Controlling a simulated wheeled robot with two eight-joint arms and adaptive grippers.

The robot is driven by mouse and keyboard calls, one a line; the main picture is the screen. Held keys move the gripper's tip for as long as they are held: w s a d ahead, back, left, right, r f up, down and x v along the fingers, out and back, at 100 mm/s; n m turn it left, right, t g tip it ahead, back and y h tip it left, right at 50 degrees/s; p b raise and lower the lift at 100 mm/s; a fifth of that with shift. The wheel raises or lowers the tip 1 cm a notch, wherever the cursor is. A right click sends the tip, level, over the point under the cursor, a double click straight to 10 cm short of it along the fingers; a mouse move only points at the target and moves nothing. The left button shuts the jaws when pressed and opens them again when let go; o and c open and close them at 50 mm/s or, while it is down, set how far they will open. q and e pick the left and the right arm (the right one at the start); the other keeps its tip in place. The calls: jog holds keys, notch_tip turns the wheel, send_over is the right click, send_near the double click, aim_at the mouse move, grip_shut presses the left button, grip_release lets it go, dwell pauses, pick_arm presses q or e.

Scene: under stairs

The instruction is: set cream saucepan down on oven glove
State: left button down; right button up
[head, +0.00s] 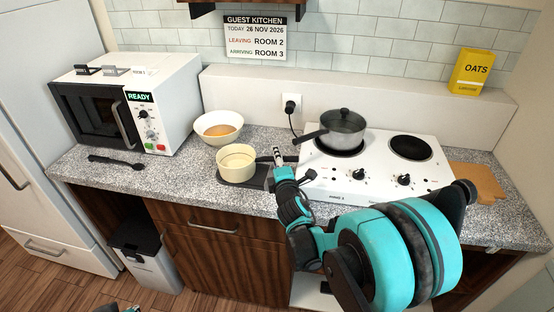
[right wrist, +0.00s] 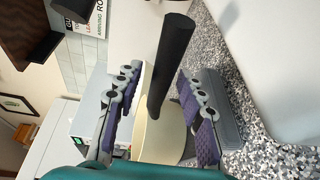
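The cream saucepan (head: 237,155) sits upright on the dark grey oven glove (head: 257,180), to the right of a bowl. Its black handle points right, toward my right gripper (head: 278,158). In the right wrist view, the black handle (right wrist: 172,60) runs between the two spread fingers of the right gripper (right wrist: 160,115), with gaps on both sides. The cream pan body (right wrist: 160,135) shows beyond them, and part of the grey glove (right wrist: 228,115) shows behind the right-hand finger. Only small tips of my left gripper (head: 120,308) show at the bottom edge of the head view.
A white bowl (head: 219,127) stands just behind the saucepan. A lidded grey pan (head: 344,128) is on the white hob (head: 375,180) at right. A microwave (head: 130,105) and black spoon (head: 115,162) are at left. Counter between spoon and saucepan is clear.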

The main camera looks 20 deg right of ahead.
jog(key=shift+s+r, duration=0.1)
jog(key=shift+r, duration=0.1)
jog(key=s+a+f+m+g+y+p, duration=0.1)
jog(key=s+a+m+g, duration=0.2)
jog(key=s, duration=0.6)
jog(key=s+a+f+m+g+y+p, duration=0.1)
jog(key=s+a+m+g, duration=0.2)
jog(key=s+m, duration=0.5)
jog(key=s+a+f+m+g+y+p, duration=0.1)
jog(key=s+a+m, duration=0.4)
jog(key=s, duration=0.7)
jog(key=shift+f+g+y, duration=0.25)
jog(key=shift+g+y, duration=0.25)
jog(key=shift+g, duration=0.6)
jog(key=shift+w, duration=0.1)
